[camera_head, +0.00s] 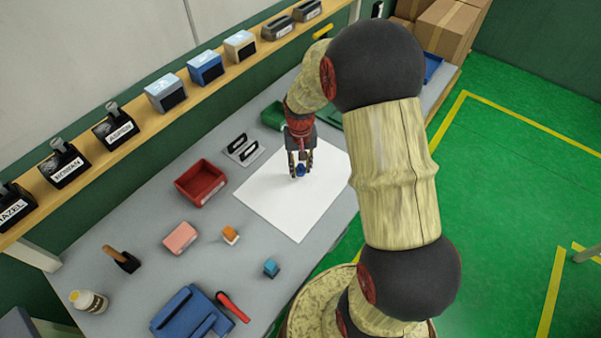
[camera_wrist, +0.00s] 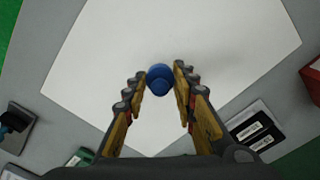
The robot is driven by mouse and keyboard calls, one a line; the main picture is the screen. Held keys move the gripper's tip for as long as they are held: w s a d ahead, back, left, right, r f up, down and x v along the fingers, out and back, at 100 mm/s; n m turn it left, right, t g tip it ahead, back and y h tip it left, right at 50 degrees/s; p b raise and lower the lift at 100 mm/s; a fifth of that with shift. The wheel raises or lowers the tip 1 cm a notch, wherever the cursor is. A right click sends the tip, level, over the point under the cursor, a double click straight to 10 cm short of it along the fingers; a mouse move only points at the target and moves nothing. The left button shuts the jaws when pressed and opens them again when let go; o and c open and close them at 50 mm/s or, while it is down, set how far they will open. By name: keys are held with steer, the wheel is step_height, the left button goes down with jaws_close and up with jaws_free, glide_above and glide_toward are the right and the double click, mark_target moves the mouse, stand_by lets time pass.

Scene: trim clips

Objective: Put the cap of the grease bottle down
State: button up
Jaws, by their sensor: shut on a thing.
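My gripper (camera_head: 300,168) is over the white sheet (camera_head: 268,205) on the grey bench, pointing down. It is shut on a small, round blue cap (camera_wrist: 160,78), which sits between the fingertips in the wrist view. The cap also shows as a blue spot below the fingers in the head view (camera_head: 300,171). Its height above the sheet is hard to tell. I cannot make out a grease bottle with certainty; whether anything is under the cap is hidden.
A red bin (camera_head: 201,183) and a grey plate with black strips (camera_head: 242,149) lie left of the sheet. A green bin (camera_head: 273,115) is behind it. A pink block (camera_head: 180,238), an orange-topped block (camera_head: 230,235) and a blue cube (camera_head: 271,267) stand nearer. Much of the sheet is bare.

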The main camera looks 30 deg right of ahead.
mark_target(301, 178)
steer(key=shift+w+f+b, duration=0.1)
steer(key=shift+f+b, duration=0.25)
steer(key=shift+f, duration=1.25)
steer(key=shift+f, duration=0.15)
steer(key=o, duration=0.7)
steer(key=shift+o, duration=0.4)
